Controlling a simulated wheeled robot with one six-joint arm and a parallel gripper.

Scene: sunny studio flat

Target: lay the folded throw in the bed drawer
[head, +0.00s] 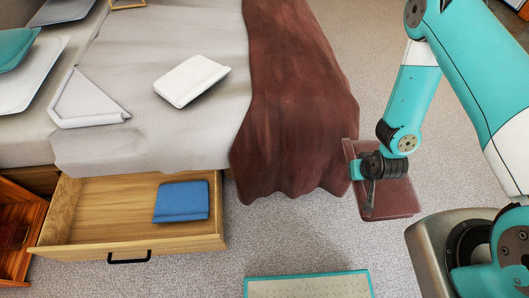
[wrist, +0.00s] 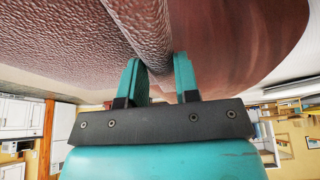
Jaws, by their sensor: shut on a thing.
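The folded throw (head: 398,198) is a reddish-brown, flat folded cloth. My gripper (head: 365,178) is shut on its edge and holds it to the right of the bed, beside the brown blanket. In the wrist view the throw's rough fabric (wrist: 60,35) fills the upper left, with its rolled edge between the teal fingers of my gripper (wrist: 157,78). The bed drawer (head: 105,212) is pulled open at the lower left, with light wood walls and a black handle. A blue folded cloth (head: 181,202) lies in its right part; the left part is bare.
The bed (head: 210,115) has a brown blanket (head: 295,100) hanging over its right end. A white folded item (head: 190,80) lies on it. A teal-rimmed mat or tray (head: 308,287) is on the carpet at the bottom. Carpet (head: 290,235) between drawer and throw is clear.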

